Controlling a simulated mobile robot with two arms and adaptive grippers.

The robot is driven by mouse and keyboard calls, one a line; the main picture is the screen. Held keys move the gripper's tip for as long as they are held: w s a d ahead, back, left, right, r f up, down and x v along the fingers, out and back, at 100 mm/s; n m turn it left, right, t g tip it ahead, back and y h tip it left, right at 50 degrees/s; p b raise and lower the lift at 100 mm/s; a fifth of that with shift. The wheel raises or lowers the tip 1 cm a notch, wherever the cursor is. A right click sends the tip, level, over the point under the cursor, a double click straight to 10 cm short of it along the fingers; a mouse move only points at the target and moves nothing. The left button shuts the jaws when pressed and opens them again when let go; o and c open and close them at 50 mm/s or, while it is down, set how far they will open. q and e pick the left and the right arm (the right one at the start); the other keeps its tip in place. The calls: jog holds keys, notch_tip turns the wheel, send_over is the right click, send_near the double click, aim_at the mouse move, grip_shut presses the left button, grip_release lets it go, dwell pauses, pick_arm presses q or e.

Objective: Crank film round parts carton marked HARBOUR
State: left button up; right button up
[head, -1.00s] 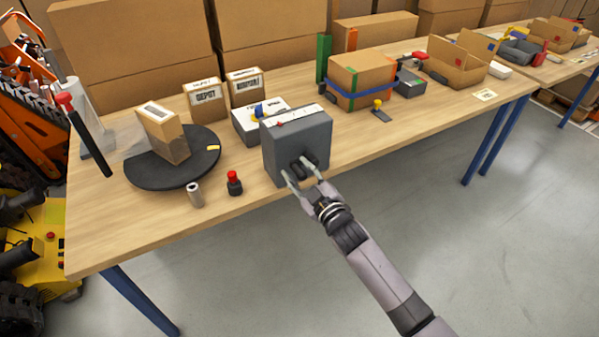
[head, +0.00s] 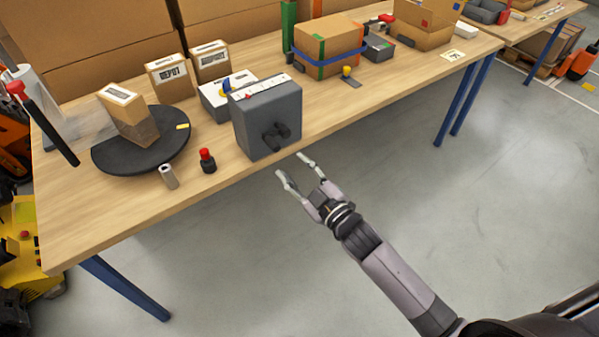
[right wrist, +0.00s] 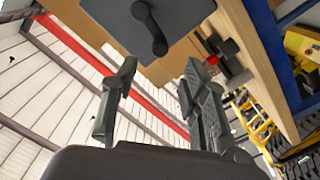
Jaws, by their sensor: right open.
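A tan carton (head: 128,112) stands on a round black turntable (head: 118,160); film shows round its lower part and reaches left toward the film post (head: 40,108). Its label is too small to read. A grey crank box (head: 268,118) stands at the table's front edge. Its black crank (head: 274,136) faces me, and the crank also shows in the right wrist view (right wrist: 152,28). My right gripper (head: 290,166) is open and empty, in front of the box and apart from the crank. My left gripper is not in view.
A carton marked DEPOT (head: 170,78) and another labelled carton (head: 210,62) stand behind. A red-topped black piece (head: 207,160) and a metal cylinder (head: 168,176) stand near the front edge. A blue-strapped carton (head: 328,45) is at the right. The floor before the table is clear.

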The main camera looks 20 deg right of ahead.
jog(key=shift+s+d, duration=0.2)
jog(key=shift+s, duration=0.4)
jog(key=m+p, duration=0.5)
jog(key=m, duration=1.3)
send_near(277, 150)
jog(key=p+x, duration=0.1)
jog(key=x, duration=1.1)
jog(key=shift+r, duration=0.1)
grip_shut()
